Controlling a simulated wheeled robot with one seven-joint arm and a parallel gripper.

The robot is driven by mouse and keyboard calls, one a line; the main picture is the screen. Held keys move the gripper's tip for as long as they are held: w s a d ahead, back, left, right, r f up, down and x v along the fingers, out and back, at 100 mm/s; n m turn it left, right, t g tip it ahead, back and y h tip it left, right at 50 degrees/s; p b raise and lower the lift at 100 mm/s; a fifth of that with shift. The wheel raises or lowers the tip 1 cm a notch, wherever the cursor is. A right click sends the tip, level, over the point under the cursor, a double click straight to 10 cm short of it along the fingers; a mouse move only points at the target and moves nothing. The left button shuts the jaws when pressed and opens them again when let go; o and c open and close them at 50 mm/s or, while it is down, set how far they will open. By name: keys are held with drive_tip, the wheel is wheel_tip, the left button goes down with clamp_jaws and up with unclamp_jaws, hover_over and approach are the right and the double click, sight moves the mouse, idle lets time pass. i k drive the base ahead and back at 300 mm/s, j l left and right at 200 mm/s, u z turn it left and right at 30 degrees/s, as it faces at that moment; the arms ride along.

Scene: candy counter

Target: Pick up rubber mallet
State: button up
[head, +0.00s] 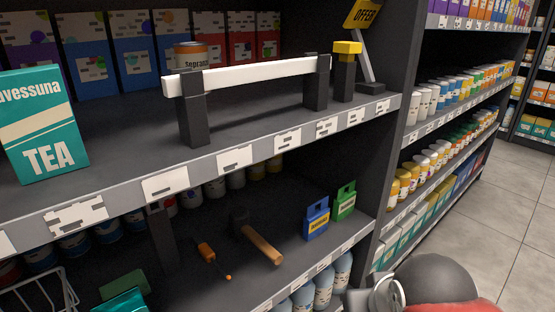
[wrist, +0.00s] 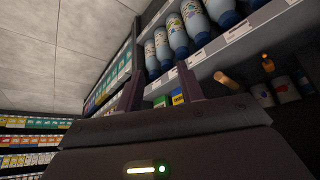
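The rubber mallet (head: 262,244) lies on the lower shelf in the head view, its dark head towards the back and its light wooden handle pointing to the front right. In the wrist view its handle (wrist: 227,81) shows right of my gripper's fingers; the head is hard to make out in shadow. My gripper (wrist: 159,80) is open and empty, its two dark fingers apart, and it is away from the mallet. My gripper's fingers do not show in the head view.
An orange-handled tool (head: 208,254) lies left of the mallet. Blue (head: 316,219) and green (head: 344,201) boxes stand to its right. The upper shelf (head: 130,163) overhangs this space. Bottles (head: 303,298) stand on the shelf below. A wire basket (head: 40,295) is at lower left.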

sight(240, 230)
drive_tip(key=u, duration=0.65)
